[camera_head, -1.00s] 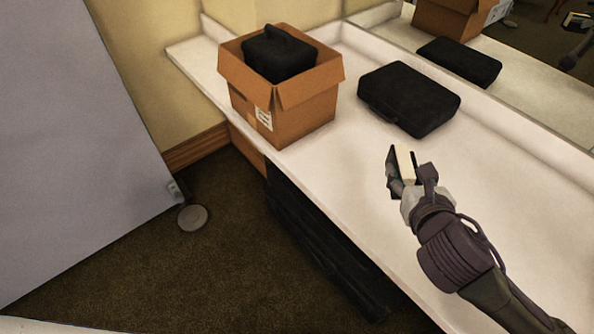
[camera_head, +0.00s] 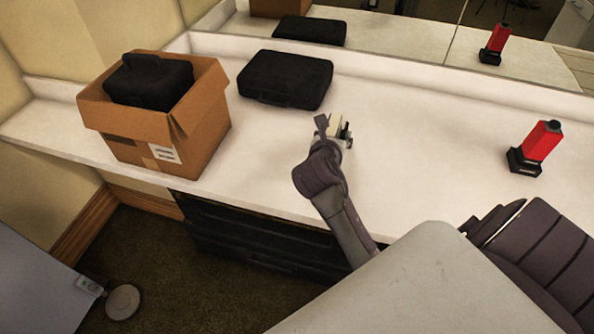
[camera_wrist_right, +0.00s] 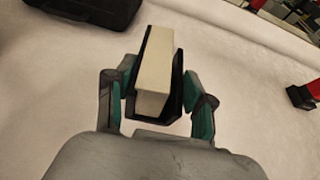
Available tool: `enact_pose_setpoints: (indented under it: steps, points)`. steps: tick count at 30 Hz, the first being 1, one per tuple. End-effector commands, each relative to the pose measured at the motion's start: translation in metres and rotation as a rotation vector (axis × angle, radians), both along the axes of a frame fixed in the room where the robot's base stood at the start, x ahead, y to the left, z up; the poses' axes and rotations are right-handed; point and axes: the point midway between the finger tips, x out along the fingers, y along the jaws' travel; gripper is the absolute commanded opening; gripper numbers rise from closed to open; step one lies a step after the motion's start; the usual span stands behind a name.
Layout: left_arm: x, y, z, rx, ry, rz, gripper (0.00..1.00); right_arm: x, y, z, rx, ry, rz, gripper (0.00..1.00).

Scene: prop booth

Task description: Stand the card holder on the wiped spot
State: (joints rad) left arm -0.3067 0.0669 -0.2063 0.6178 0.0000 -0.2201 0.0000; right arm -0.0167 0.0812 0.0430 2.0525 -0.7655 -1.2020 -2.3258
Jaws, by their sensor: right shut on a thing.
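The card holder (camera_wrist_right: 178,92) is black with a thick block of cream cards. It sits between the fingers of my right gripper (camera_wrist_right: 157,92) in the right wrist view, which are shut on it. In the head view my right gripper (camera_head: 334,132) is over the white counter (camera_head: 420,135), in front of the flat black case. The cream block shows small there, and the holder is partly hidden by the gripper. I cannot tell how high it is above the counter. I cannot make out a wiped spot on the counter. My left gripper is not in view.
A cardboard box (camera_head: 133,153) with a black bag (camera_head: 150,82) in it stands at left. A flat black case (camera_head: 285,80) lies behind the gripper. A red and black object (camera_head: 535,148) stands at right. A mirror (camera_head: 400,36) runs along the back. The counter between case and red object is clear.

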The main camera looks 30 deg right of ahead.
Motion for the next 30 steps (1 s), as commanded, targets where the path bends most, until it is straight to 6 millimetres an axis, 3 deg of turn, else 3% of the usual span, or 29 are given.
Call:
enact_pose_setpoints:
  steps: [6,12,19,25,30]
  points:
    - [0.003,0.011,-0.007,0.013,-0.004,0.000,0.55,0.020,0.050,-0.032,0.005,0.000,0.005,0.13]
    - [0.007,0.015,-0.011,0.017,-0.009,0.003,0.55,0.032,0.080,-0.051,0.003,-0.002,0.004,0.13]
    - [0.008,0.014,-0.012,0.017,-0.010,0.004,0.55,0.035,0.088,-0.062,0.000,0.000,0.003,0.13]
    - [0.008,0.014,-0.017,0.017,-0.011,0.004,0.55,0.034,0.088,-0.092,0.001,0.001,0.004,0.13]
    - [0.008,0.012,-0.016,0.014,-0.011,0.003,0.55,0.034,0.088,-0.095,0.001,-0.003,0.004,0.13]
